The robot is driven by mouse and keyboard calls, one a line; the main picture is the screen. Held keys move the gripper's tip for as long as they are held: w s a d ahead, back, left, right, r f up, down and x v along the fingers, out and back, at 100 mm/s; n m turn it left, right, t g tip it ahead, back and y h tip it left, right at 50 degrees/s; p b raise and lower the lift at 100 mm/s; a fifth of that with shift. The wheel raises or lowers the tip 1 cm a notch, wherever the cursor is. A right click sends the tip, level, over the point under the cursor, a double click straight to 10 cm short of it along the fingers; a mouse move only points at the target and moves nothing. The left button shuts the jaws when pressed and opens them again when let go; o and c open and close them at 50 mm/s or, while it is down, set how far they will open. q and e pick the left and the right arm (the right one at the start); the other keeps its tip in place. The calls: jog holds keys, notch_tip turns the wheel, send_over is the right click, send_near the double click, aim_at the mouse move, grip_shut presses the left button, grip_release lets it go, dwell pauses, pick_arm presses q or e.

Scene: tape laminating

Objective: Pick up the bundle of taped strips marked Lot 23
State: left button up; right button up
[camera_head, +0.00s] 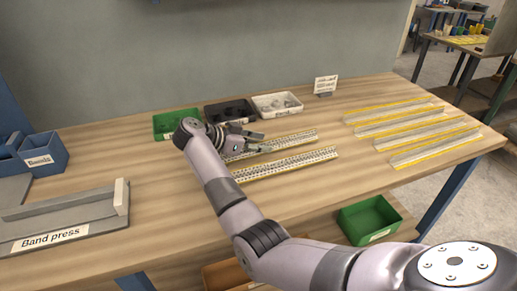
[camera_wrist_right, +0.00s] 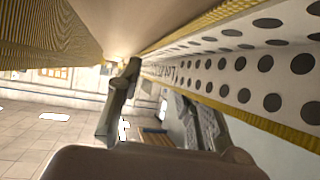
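Two long bundles of pale strips with dark holes lie on the wooden table in the head view, a far one (camera_head: 290,138) and a near one (camera_head: 290,163). I cannot read a lot number on either. My right gripper (camera_head: 262,141) is at the left part of the far bundle, its fingers apart, and it hides part of that bundle. In the right wrist view a perforated strip with yellow edges (camera_wrist_right: 235,68) runs close past the fingers. Small lettering on it is too unclear to read. I see nothing held between the fingers. My left gripper is out of view.
Several yellow-edged strips (camera_head: 415,130) lie at the right. A green bin (camera_head: 165,127), a black bin (camera_head: 228,112) and a white bin (camera_head: 277,104) stand behind my gripper. The band press (camera_head: 60,222) is at the left.

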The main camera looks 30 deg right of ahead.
grip_shut()
dwell(0.3)
jog(key=shift+r, duration=0.1)
